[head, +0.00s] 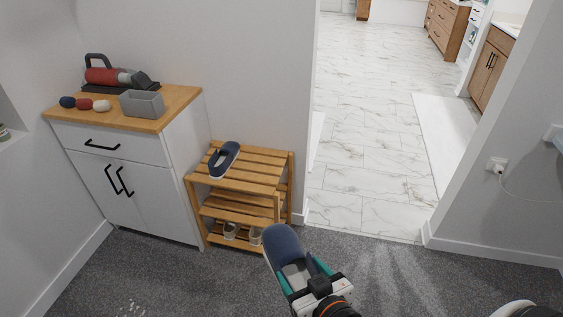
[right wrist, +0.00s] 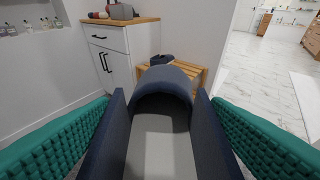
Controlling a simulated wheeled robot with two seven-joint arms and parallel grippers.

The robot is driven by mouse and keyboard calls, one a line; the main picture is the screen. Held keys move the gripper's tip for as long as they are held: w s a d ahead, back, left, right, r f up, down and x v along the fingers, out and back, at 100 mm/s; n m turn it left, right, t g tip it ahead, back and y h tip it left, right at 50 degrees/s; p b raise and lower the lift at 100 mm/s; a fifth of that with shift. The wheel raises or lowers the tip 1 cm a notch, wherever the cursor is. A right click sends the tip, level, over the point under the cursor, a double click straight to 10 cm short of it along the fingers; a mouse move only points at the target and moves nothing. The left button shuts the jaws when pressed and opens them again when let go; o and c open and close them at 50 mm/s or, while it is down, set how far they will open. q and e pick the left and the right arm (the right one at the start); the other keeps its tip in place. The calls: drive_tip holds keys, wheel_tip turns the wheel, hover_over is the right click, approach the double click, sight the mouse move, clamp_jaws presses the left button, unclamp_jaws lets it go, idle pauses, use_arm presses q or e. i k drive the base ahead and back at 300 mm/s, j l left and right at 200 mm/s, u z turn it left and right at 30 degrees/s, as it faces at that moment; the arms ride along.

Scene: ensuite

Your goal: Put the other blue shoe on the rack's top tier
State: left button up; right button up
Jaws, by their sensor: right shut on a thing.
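The blue shoe (head: 284,243) is held in my right gripper (head: 302,281), above the carpet in front of the rack. In the right wrist view the held shoe (right wrist: 165,84) fills the middle, with the teal finger pads (right wrist: 252,135) on both sides of it. The wooden shoe rack (head: 262,180) stands against the wall, and its near right corner lies just beyond the held shoe. One blue shoe (head: 225,160) lies on the left part of the rack's top tier. The right part of that tier is bare. My left gripper is not in view.
A pair of pale shoes (head: 230,230) sits on the rack's bottom tier. A white cabinet (head: 150,190) with a wooden top stands left of the rack. The doorway to the marble-tiled floor (head: 365,160) is on the right. Grey carpet (head: 150,275) around the rack's front is mostly clear.

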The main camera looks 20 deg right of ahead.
sight(258, 167)
drive_tip(key=i+j+z, duration=0.45)
drive_tip(key=j+z, duration=0.2)
drive_tip(key=i+j+z, duration=0.3)
drive_tip(key=j+z, duration=0.35)
drive_tip(key=j, duration=0.15)
drive_tip(key=i+j, duration=0.1)
drive_tip(key=j, duration=0.45)
drive_tip(key=i+j, duration=0.1)
drive_tip(key=j, duration=0.5)
drive_tip(key=i+j+z, duration=0.1)
drive_tip(key=j, duration=0.45)
drive_tip(key=i+j, duration=0.1)
drive_tip(key=j, duration=0.5)
